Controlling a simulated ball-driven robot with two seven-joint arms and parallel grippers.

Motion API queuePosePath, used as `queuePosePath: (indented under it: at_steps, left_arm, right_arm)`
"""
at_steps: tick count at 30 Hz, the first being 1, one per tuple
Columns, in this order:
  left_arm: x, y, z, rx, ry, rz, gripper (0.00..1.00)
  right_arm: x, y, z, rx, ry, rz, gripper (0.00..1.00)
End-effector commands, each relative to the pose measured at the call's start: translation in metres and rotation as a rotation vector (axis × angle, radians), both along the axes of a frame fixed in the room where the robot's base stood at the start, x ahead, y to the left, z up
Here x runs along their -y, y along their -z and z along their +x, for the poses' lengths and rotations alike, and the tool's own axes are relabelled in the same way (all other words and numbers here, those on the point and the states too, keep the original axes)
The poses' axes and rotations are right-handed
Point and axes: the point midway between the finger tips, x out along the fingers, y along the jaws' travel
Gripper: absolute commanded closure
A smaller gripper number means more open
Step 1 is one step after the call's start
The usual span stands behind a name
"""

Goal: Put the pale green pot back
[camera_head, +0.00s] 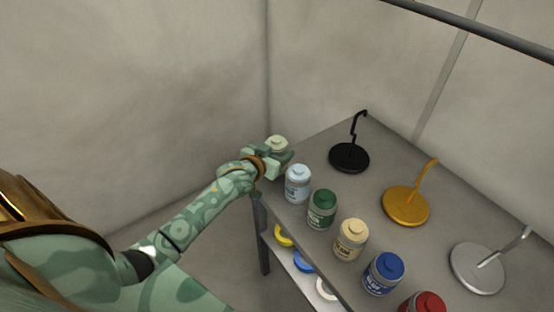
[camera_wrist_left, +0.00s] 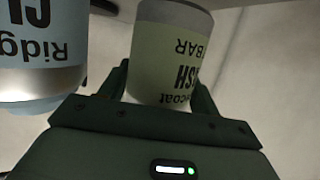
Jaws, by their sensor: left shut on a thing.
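The pale green pot (camera_head: 277,142) is at the far left corner of the grey table top (camera_head: 330,160), at the end of a row of pots. My left gripper (camera_head: 272,160) is shut on it and hides its lower part. In the left wrist view the pale green pot (camera_wrist_left: 170,50) sits between the two dark fingers of the left gripper (camera_wrist_left: 165,88), its lettering upside down. I cannot tell whether its base touches the table. My right gripper is not in view.
A light blue pot (camera_head: 298,184) stands close beside the gripper, also in the wrist view (camera_wrist_left: 42,50). Dark green (camera_head: 321,210), cream (camera_head: 350,241), blue (camera_head: 383,273) and red (camera_head: 424,303) pots follow. Black (camera_head: 349,158), orange (camera_head: 405,207) and silver (camera_head: 477,269) stands are behind. A lower shelf (camera_head: 291,259) holds coloured items.

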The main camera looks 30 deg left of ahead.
Motion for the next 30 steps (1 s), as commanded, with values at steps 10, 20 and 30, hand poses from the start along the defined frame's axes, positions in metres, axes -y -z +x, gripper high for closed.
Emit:
queuePosePath:
  at_steps: [10, 20, 30]
  left_arm:
    - [0.000, 0.023, 0.000, 0.002, 0.001, 0.001, 0.75]
    - [0.001, 0.026, 0.000, -0.001, 0.001, 0.001, 0.28]
    - [0.001, 0.016, -0.019, -0.001, 0.002, -0.001, 0.28]
  right_arm:
    - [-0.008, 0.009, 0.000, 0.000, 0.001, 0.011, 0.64]
    - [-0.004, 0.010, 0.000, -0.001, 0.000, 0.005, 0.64]
    - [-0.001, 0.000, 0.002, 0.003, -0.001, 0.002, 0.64]
